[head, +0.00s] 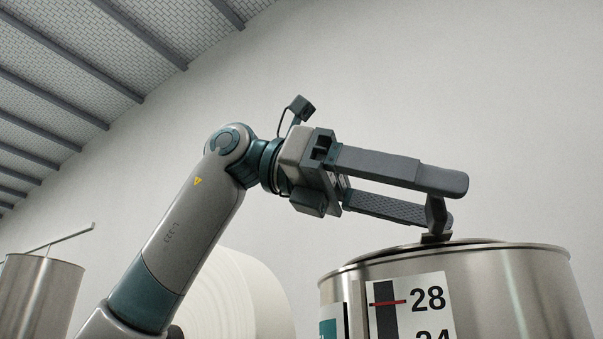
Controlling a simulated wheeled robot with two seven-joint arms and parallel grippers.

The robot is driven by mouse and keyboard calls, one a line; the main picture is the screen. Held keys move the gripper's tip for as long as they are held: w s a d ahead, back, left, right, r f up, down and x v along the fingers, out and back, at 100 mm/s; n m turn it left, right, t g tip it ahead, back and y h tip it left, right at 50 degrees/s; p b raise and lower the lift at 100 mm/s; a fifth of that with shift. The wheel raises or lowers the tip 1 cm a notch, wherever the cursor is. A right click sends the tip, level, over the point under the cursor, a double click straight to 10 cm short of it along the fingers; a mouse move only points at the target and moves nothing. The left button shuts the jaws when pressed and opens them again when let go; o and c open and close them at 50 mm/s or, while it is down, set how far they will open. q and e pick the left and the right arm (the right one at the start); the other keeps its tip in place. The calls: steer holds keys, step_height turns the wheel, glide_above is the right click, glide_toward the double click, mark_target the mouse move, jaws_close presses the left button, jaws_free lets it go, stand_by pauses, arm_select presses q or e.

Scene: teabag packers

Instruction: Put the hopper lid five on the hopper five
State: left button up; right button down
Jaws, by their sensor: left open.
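A steel hopper (500,290) with a level scale reading 28 stands at the lower right; no number five shows on it. A thin metal lid (440,246) lies at its top, seen almost edge-on. I cannot tell whether it sits fully level on the rim. A dark handle (437,216) rises from the lid. My left gripper (448,201) is open just above the hopper, with its fingertips on either side of the handle. Whether either finger touches the handle is unclear. My right gripper is not in view.
Another steel hopper (40,295) with a thin rod above its rim stands at the far left. A large white roll (245,300) is behind my left arm.

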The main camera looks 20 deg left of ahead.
arm_select(q)
steer(key=b+v, duration=0.1)
steer(key=v, duration=1.6)
steer(key=shift+f, duration=0.1)
